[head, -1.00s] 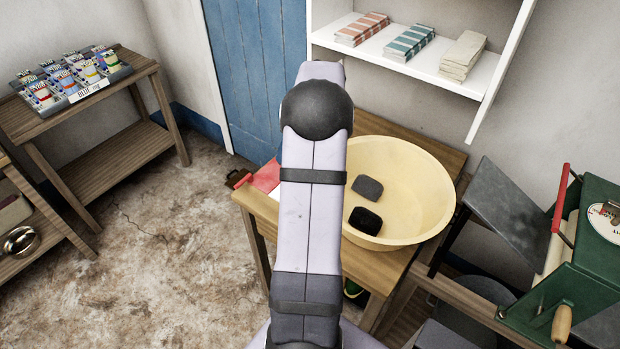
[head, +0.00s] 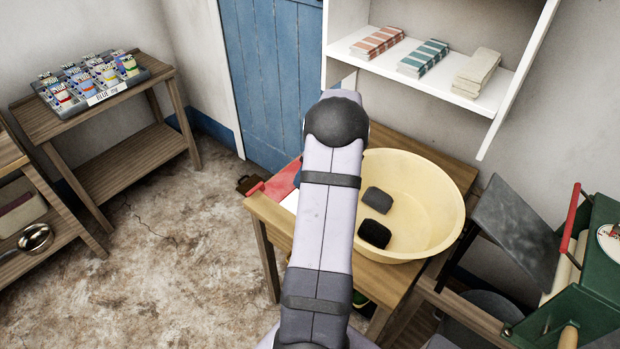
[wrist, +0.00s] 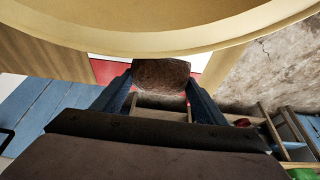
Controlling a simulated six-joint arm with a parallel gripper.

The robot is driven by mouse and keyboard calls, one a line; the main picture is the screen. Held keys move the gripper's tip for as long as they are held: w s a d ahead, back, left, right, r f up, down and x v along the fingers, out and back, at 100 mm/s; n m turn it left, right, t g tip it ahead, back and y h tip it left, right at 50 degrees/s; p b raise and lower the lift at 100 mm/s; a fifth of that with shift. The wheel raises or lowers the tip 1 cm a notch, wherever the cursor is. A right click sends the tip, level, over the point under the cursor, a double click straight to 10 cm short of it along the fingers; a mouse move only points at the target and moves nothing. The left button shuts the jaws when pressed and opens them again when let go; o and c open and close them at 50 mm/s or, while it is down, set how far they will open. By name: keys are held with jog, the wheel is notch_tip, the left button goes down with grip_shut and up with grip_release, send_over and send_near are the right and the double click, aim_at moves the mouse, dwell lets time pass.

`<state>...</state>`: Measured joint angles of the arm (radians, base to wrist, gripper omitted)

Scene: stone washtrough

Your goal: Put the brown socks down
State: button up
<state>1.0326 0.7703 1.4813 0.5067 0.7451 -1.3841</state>
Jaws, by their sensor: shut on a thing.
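My gripper (wrist: 160,76) is shut on the brown socks (wrist: 161,75), a small brown bundle between its two dark fingers in the wrist view. Behind the bundle lies a red and white flat surface, with the cream basin's rim (wrist: 160,42) across the top. Whether the bundle touches anything below cannot be told. In the head view my arm hides the gripper and the socks. The cream basin (head: 440,215) stands on the wooden table (head: 385,272), with a grey bundle (head: 378,200) and a black bundle (head: 374,234) inside.
A red flat piece (head: 280,184) lies on the table left of the basin, partly behind my arm. A white shelf (head: 490,100) with folded cloths hangs above. A green machine (head: 590,260) stands right. A rack of small tubs (head: 95,80) stands far left. The floor between is clear.

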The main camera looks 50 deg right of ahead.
jog(key=shift+f+p, duration=0.5)
jog(key=shift+f, duration=1.35)
jog(key=shift+f, duration=0.15)
jog(key=o, duration=1.1)
jog(key=shift+c, duration=0.2)
jog(key=shift+r, duration=0.25)
jog(key=b+v, duration=0.2)
jog(key=v, duration=1)
jog(key=shift+b, duration=0.4)
